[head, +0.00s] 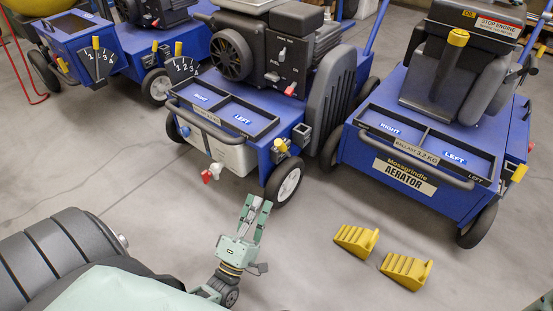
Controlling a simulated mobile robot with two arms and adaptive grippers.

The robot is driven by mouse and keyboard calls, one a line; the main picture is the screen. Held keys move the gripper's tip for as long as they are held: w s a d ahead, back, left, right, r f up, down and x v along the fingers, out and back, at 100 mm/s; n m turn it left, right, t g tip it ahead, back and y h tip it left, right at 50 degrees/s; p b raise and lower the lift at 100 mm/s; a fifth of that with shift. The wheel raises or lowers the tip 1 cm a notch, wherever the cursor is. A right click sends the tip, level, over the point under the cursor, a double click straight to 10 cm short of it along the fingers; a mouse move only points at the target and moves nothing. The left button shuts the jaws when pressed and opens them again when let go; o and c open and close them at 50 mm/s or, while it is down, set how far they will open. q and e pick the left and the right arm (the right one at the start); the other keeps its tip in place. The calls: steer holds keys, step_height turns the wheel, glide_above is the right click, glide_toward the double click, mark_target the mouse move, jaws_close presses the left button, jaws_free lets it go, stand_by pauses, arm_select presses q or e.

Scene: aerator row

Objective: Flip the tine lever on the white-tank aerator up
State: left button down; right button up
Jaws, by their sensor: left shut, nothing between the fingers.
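The aerator with the white tank (232,154) stands in the middle, a blue machine with a dark engine on top. A short yellow-tipped lever (280,145) sits on its front right corner, beside a grey bracket; I cannot read a label on it. A red-handled valve (212,172) hangs below the tank. My left gripper (256,205) is shut and empty, above the floor in front of this machine, below and left of the yellow-tipped lever and apart from it. My right gripper is not in view.
Another blue aerator (405,184) stands at right, with two yellow wheel chocks (380,255) on the floor before it. More blue machines with numbered lever plates (97,65) stand at back left. The middle aerator's black wheel (284,184) is close to my left gripper.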

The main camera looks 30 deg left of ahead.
mark_target(280, 150)
arm_select(q)
steer(key=b+x, duration=0.4)
steer(key=x, duration=0.9)
steer(key=shift+w+a+r+b, duration=0.1)
steer(key=shift+w+r+b, duration=0.15)
steer(key=shift+w+b, duration=0.1)
